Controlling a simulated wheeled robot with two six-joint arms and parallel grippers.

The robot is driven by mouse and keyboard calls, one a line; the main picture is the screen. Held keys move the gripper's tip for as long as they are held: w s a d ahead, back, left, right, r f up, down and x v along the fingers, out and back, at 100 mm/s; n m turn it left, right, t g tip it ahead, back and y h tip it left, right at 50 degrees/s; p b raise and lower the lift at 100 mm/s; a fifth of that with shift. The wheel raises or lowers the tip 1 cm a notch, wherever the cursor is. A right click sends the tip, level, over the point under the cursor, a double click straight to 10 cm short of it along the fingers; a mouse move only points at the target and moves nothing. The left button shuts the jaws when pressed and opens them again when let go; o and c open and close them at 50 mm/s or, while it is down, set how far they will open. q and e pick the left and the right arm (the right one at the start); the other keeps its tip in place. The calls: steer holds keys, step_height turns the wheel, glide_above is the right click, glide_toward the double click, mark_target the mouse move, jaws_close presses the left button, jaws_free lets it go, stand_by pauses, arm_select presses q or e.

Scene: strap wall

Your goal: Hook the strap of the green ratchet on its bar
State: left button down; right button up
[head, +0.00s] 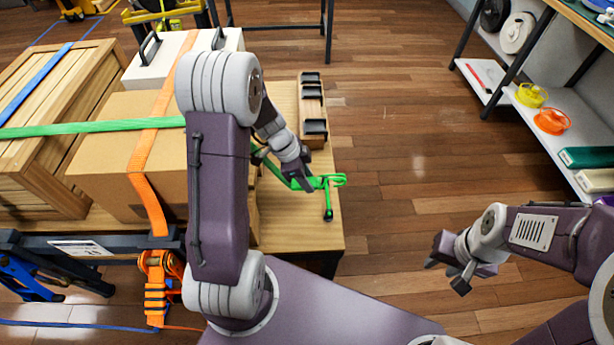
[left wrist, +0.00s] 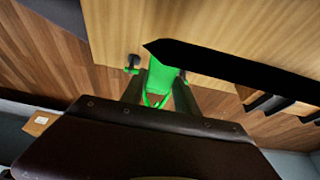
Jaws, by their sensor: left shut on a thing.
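The green strap (head: 90,128) runs across a wooden crate and a cardboard box, then passes behind my left arm. Its end comes out at my left gripper (head: 303,183), over the wooden table's right edge. In the left wrist view the flat green strap (left wrist: 160,76) and a green wire hook (left wrist: 156,100) lie between the two fingers of my left gripper (left wrist: 160,98), which is shut on it. A green piece with a black-ended rod (head: 328,205) shows just right of that gripper; whether it is ratchet or bar is unclear. My right gripper (head: 447,275) is open and empty.
An orange strap (head: 148,190) crosses the cardboard box (head: 110,165) to an orange ratchet (head: 157,285) below a dark rail. Black holders (head: 314,128) stand on the table (head: 290,225). Shelves are at right; the middle floor is clear.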

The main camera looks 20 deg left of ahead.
arm_select(q)
step_height(320, 180, down, 4)
steer(key=b, duration=0.2)
steer(key=shift+b, duration=0.3)
step_height(320, 180, down, 3)
steer(key=b, duration=0.4)
steer(key=shift+f, duration=0.15)
steer(key=shift+f+b, duration=0.1)
steer(key=shift+b, duration=0.3)
steer(key=shift+a, duration=0.1)
steer(key=shift+s+a+b, duration=0.3)
steer(key=shift+a, duration=0.3)
steer(key=shift+s+a+b, duration=0.3)
steer(key=shift+a, duration=0.3)
